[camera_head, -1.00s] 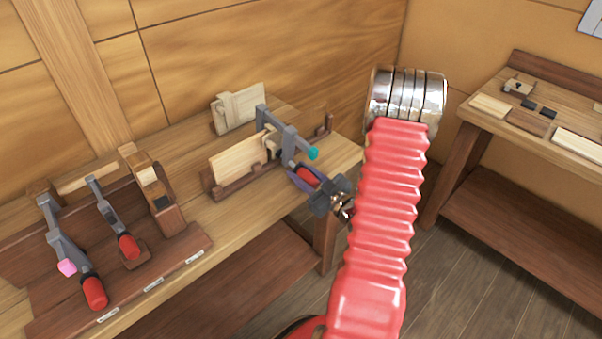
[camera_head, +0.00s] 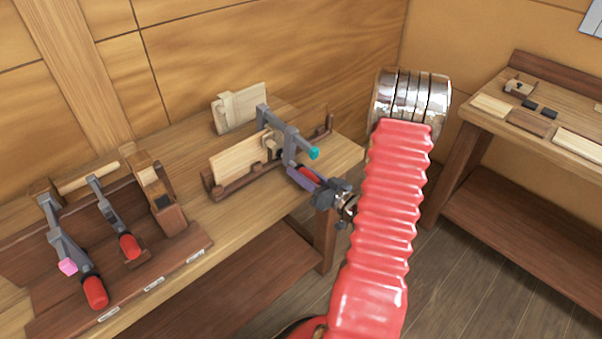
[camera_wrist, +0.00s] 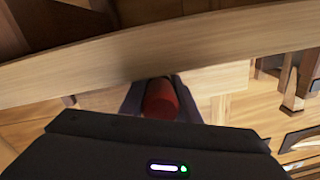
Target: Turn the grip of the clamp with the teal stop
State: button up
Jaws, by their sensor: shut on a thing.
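The clamp with the teal stop (camera_head: 284,130) sits on the wooden plank (camera_head: 240,155) in its cradle on the bench. Its teal stop (camera_head: 314,153) is at the end of the bar. Its red grip (camera_head: 308,176) points down toward my gripper (camera_head: 319,190), which is shut on it. In the wrist view the red grip (camera_wrist: 160,99) shows between my two dark fingers, and the plank's edge (camera_wrist: 180,62) crosses above it. Part of the grip is hidden by the fingers.
At left, a brown rack (camera_head: 150,290) holds a clamp with a pink stop (camera_head: 67,266), a smaller red-handled clamp (camera_head: 112,220) and a wooden plane-like tool (camera_head: 160,200). A second bench (camera_head: 520,190) stands at right. Floor shows between the benches.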

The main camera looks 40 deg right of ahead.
jog(key=o, duration=1)
jog(key=shift+o, duration=0.2)
jog(key=shift+s, duration=0.15)
jog(key=s+d, duration=0.1)
jog(key=s, duration=1.2)
jog(key=shift+s, duration=0.3)
jog(key=shift+f, duration=0.1)
